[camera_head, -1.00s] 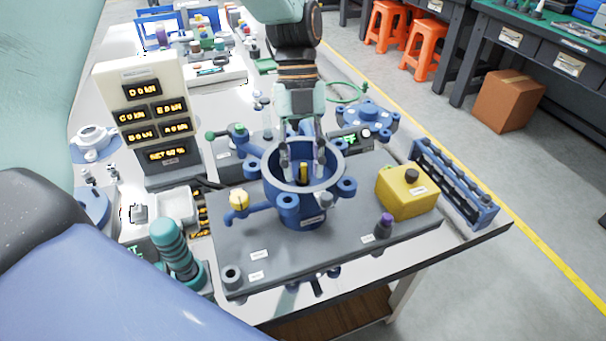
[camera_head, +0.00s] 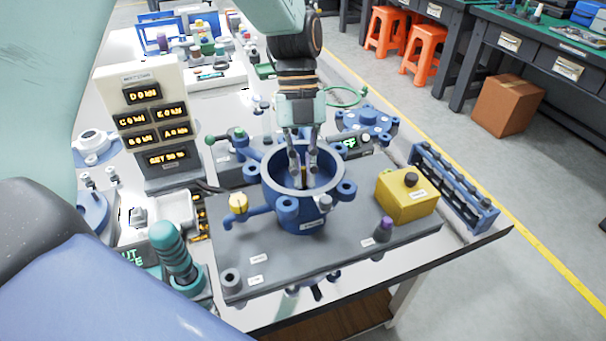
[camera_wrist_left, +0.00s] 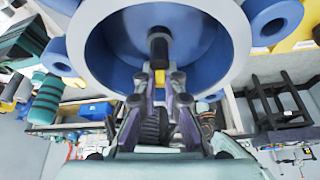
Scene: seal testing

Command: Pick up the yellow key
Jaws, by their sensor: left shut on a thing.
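In the left wrist view the left gripper (camera_wrist_left: 160,84) is in front of the housing's pale rim and blue inner wall. My right gripper is not in view.
The housing stands on a grey plate (camera_head: 350,250) on the white bench. A yellow box (camera_head: 405,198) and a blue rack (camera_head: 455,188) are to its right. A display panel (camera_head: 150,120) and a teal ribbed cylinder (camera_head: 172,250) are to its left.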

